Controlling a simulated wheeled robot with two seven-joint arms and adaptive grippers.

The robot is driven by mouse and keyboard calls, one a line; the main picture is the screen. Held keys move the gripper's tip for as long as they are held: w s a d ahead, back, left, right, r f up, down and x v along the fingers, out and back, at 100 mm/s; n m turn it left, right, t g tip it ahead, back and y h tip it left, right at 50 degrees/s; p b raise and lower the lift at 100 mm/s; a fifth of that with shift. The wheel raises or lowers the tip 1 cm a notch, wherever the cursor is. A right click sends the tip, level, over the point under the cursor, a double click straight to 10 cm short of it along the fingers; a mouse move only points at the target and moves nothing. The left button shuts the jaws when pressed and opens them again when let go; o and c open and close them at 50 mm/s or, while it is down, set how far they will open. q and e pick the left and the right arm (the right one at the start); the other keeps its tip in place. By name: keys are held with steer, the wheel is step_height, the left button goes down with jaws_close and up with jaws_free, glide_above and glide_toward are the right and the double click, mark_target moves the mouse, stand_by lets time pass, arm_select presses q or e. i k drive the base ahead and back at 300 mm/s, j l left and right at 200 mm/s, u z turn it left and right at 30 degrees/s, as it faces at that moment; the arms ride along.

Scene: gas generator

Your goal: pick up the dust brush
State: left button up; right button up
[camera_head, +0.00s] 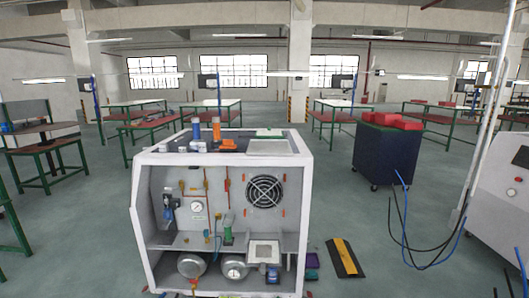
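I cannot clearly make out the dust brush. A small green item (269,133) lies at the back right of the top of the white gas generator cabinet (140,225), but it is too small to tell whether it is a brush. Another green, upright item (228,233) stands on the inner shelf of the open-fronted cabinet, also unclear. Neither of my grippers is in view.
Blue and orange items (228,146) stand on the cabinet top. A black and yellow ramp (345,258) lies on the floor to the right. A dark cart (383,155) with red boxes stands behind it. Loose hoses (405,225) hang further right.

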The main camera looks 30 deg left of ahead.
mark_target(227, 145)
steer(key=u, duration=1.3)
